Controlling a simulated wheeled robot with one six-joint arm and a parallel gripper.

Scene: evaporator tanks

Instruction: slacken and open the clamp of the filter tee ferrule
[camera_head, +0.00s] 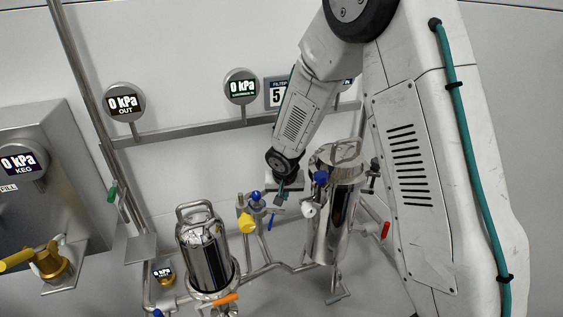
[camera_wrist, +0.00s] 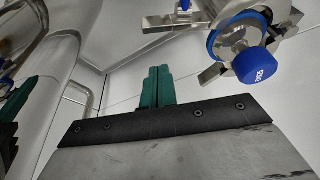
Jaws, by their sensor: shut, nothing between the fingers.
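My gripper (camera_head: 280,197) is shut and empty, beside the tall polished filter housing (camera_head: 336,215) on its left. In the wrist view its green fingers (camera_wrist: 158,87) are together and point up the picture. A steel fitting with a blue ring (camera_wrist: 222,42) and a round blue knob (camera_wrist: 256,66) is right of the fingertips, apart from them. A steel clamp part (camera_wrist: 168,22) with a bit of blue is above the fingertips. In the head view a blue knob (camera_head: 320,178) is on the housing's left side. I cannot tell which part is the tee ferrule clamp.
A shorter polished housing (camera_head: 203,250) with a handle stands front left. A yellow knob (camera_head: 246,222) and a blue knob (camera_head: 256,197) are just left of my gripper. A white knob (camera_head: 309,209) is close on its right. Pipes run below; gauges hang on the wall rail.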

